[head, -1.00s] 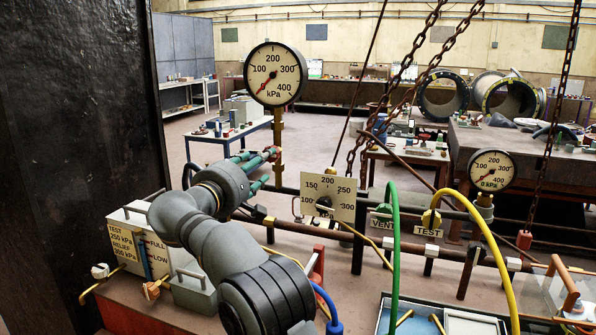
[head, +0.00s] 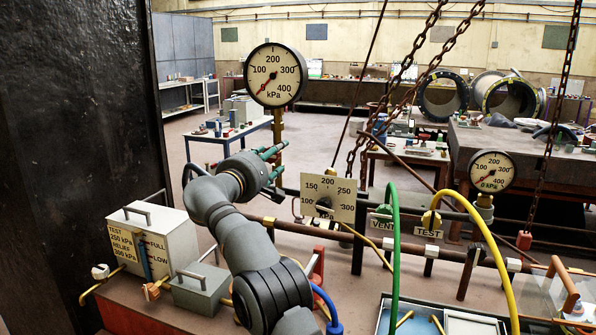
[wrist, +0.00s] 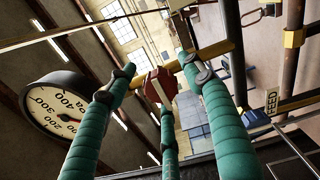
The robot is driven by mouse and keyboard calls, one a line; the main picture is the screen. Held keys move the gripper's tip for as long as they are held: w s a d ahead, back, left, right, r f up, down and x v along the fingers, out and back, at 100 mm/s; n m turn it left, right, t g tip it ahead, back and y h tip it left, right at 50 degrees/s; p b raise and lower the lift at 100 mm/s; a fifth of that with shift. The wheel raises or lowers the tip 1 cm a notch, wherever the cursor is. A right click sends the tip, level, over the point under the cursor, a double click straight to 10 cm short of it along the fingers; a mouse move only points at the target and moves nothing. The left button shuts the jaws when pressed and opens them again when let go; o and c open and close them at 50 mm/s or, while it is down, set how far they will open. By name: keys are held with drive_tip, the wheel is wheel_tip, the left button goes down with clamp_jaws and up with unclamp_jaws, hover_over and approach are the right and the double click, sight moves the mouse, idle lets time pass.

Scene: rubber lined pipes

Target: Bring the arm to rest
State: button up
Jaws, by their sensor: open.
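My gripper (head: 277,162) is at the end of my grey arm, left of the dial plate and below the tall gauge in the head view. In the wrist view its three teal fingers (wrist: 157,82) are spread open. A red octagonal piece with a white bar (wrist: 162,86) shows between the fingertips, in front of a brass pipe (wrist: 213,52). I cannot tell whether any finger touches it. My forearm hides part of the pipework and bench in the head view.
The tall gauge (head: 275,75) stands close to my gripper, and also shows in the wrist view (wrist: 58,108). A dial plate (head: 328,205), green hose (head: 396,240), yellow hose (head: 492,245) and hanging chains (head: 405,90) are to the right. A dark column (head: 75,150) stands at left.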

drive_tip(key=n+p, duration=0.1)
drive_tip(key=n, duration=0.1)
drive_tip(key=r+n+p, duration=0.1)
drive_tip(key=n+p, duration=0.1)
drive_tip(key=n, duration=0.1)
drive_tip(key=shift+s+a+r+p, duration=0.1)
drive_tip(key=shift+s+a+p, duration=0.1)
drive_tip(key=shift+p, duration=0.1)
drive_tip(key=n+p, duration=0.5)
drive_tip(key=shift+w, duration=0.1)
drive_tip(key=n+p, duration=0.5)
drive_tip(key=p, duration=0.3)
drive_tip(key=shift+a, duration=0.15)
drive_tip(key=n+p, duration=0.1)
drive_tip(key=p, duration=0.2)
drive_tip(key=shift+n, duration=0.4)
drive_tip(key=shift+f+n+p, duration=0.3)
drive_tip(key=shift+p, duration=0.3)
